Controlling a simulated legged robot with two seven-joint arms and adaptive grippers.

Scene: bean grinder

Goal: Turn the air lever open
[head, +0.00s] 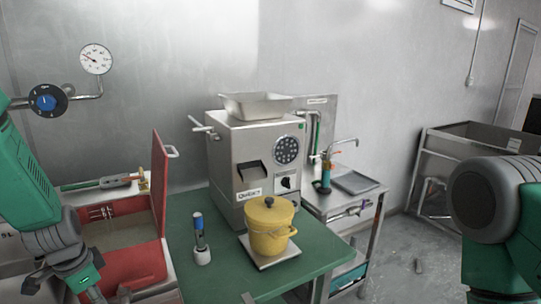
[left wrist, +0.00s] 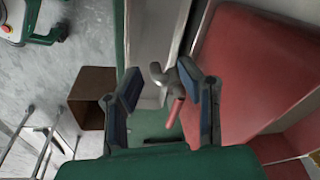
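In the left wrist view, a small lever with a red handle (left wrist: 174,112) and a grey metal fitting (left wrist: 157,76) shows beyond my fingers; I take it to be the air lever. My left gripper (left wrist: 161,84) is open, its two dark fingers on either side of the lever in the picture. No contact is visible, and the depth between them is hard to tell. In the head view my left gripper (head: 92,290) is at the lower left, its fingertips partly cut off. The lever cannot be made out there. My right arm is at the right edge, its gripper outside the frame.
An open red-lined cabinet (head: 158,190) stands beside my left gripper. The green table (head: 190,270) holds a grinder (head: 232,165), yellow pot (head: 268,228) and small tool (head: 199,235). A blue-knobbed valve (head: 46,101) and gauge (head: 96,59) are on the wall.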

